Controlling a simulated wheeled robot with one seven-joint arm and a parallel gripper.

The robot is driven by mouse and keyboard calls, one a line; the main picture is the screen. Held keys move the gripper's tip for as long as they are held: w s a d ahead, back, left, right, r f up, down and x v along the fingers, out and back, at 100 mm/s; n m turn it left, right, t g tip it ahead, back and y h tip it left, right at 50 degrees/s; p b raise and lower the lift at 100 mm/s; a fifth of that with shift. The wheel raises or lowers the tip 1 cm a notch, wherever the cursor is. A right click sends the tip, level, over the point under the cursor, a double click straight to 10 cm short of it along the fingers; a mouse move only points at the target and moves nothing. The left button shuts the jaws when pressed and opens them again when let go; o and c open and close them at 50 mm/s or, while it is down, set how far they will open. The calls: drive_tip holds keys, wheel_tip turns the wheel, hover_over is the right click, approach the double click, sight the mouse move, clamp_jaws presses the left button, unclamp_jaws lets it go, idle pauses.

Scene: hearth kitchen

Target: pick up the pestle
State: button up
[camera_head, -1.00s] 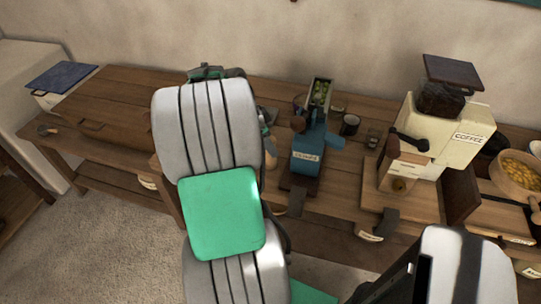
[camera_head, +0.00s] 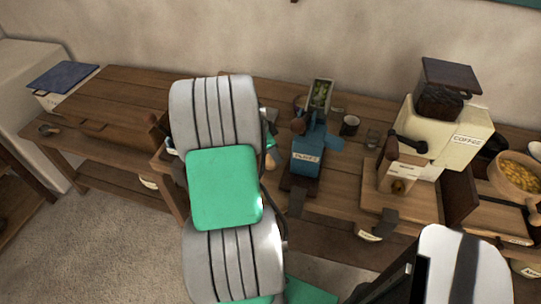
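I cannot make out the pestle for certain. A small tan, rounded piece (camera_head: 270,161) shows just right of my arm on the bench, mostly hidden, and I cannot tell what it is. My arm, with grey ribbed links and a green pad, stands across the middle of the view and covers part of the bench. My gripper is hidden behind it, so its fingers and anything between them do not show.
A blue grinder (camera_head: 308,155), a narrow box with green contents (camera_head: 320,95), a dark mug (camera_head: 349,125) and a cream coffee machine (camera_head: 450,135) stand on the bench. A bowl of yellow pieces (camera_head: 518,176) is far right. The left bench (camera_head: 120,85) is mostly clear.

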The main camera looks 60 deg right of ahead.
clamp_jaws()
drive_tip(key=shift+r, duration=0.1)
idle(0.5)
drive_tip(key=shift+r, duration=0.6)
drive_tip(key=w+a+r+b, duration=0.2)
drive_tip(key=w+a+r, duration=0.6)
drive_tip(key=a+r, duration=0.3)
drive_tip(key=shift+w+a+r, duration=0.15)
drive_tip(key=shift+a+r, duration=0.05)
drive_tip(key=shift+r, duration=0.15)
